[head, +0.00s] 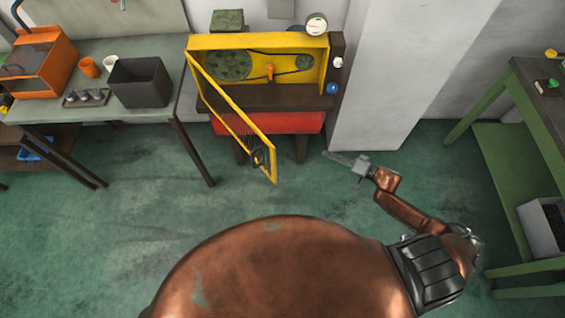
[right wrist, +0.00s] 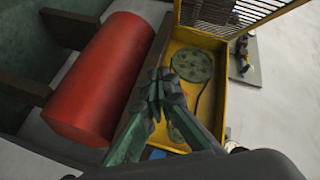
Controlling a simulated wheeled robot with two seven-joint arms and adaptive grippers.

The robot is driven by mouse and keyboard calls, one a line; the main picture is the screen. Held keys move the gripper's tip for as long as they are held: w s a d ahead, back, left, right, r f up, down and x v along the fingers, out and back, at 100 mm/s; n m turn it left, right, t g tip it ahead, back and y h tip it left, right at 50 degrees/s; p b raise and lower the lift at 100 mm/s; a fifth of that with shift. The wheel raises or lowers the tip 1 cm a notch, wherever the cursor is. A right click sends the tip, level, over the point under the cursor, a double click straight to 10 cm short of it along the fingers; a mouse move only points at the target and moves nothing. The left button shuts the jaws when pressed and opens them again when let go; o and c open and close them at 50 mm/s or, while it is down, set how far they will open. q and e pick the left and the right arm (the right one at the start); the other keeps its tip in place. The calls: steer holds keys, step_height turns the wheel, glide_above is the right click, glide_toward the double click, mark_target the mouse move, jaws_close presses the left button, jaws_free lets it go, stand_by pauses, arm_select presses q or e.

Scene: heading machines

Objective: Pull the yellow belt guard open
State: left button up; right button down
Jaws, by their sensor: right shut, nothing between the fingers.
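The yellow belt guard (head: 273,163) stands swung wide open. It hangs from the left side of the yellow housing (head: 290,41) and sticks out toward me. Its mesh shows at the top of the right wrist view (right wrist: 234,13). Inside the housing are a large green pulley (head: 229,65), a smaller one, a dark belt and an orange part (head: 270,71). My right gripper (head: 329,155) is to the right of the guard, apart from it. In the right wrist view its fingers (right wrist: 158,84) are together with nothing between them. My left gripper is out of view.
A red cylinder (right wrist: 105,80) lies below the housing. A white pillar (head: 385,75) rises right of the machine. A bench with a dark bin (head: 140,83) is at left, a green table (head: 495,95) at right. The floor in front is clear.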

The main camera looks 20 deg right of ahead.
steer(key=s+a+r+g+y+b, duration=0.1)
steer(key=s+a+r+g+y, duration=0.25)
steer(key=r, duration=0.25)
steer(key=s+a+r+g+y+b, duration=0.1)
steer(key=s+a+r+g+y, duration=0.15)
steer(key=a+r, duration=0.3)
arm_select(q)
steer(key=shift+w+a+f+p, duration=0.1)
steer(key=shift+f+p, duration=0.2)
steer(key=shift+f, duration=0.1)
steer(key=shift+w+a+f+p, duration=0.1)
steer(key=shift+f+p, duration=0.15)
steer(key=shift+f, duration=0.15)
arm_select(e)
steer(key=s+x, duration=0.1)
steer(key=x, duration=1.1)
steer(key=shift+a+r+t, duration=0.25)
steer(key=shift+r+t, duration=0.1)
steer(key=shift+t, duration=0.05)
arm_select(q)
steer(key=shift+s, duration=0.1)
arm_select(e)
steer(key=shift+s, duration=0.15)
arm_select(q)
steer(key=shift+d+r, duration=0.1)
